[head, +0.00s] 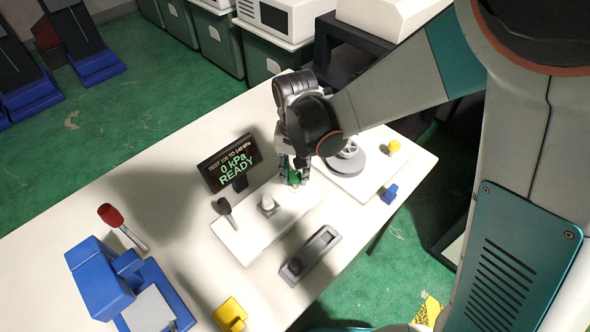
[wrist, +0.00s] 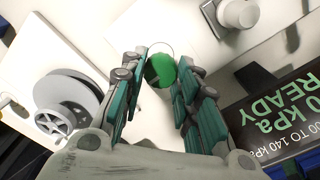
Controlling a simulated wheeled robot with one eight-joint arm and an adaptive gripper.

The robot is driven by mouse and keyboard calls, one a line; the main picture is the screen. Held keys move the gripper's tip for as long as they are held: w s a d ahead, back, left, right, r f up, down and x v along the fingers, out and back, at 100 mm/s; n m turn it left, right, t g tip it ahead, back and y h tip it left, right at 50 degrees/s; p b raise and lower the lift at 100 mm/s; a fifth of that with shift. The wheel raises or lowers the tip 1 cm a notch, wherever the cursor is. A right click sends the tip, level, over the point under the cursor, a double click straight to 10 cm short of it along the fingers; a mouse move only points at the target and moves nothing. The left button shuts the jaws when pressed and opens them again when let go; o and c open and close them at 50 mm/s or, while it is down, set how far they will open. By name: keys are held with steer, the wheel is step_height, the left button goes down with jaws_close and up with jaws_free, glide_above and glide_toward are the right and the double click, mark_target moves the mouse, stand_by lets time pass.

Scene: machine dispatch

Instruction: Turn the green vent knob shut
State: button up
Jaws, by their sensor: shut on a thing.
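The green vent knob (wrist: 160,70) shows in the wrist view between the two fingers of my gripper (wrist: 163,88). A clear round rim shows around its far side. My gripper is shut on it, with a finger on each side. In the head view my gripper (head: 293,170) points down at the far right end of a white base plate (head: 243,238). Only a little green of the knob shows there, as the fingers hide most of it. How far the knob is turned cannot be told.
A display (head: 231,164) reads 0 kPa READY and TEST 100 TO 140 kPa. A black-handled lever (head: 226,209) and a white fitting (head: 267,203) stand on the plate. A grey round device (head: 345,161) is close on the right. A dark tray (head: 311,255) lies in front.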

mark_target(295, 174)
stand_by(0.5)
steer(key=o, duration=1.1)
steer(key=shift+c, duration=0.2)
steer(key=shift+r, duration=0.15)
step_height(295, 174, up, 7)
steer(key=shift+r, duration=0.15)
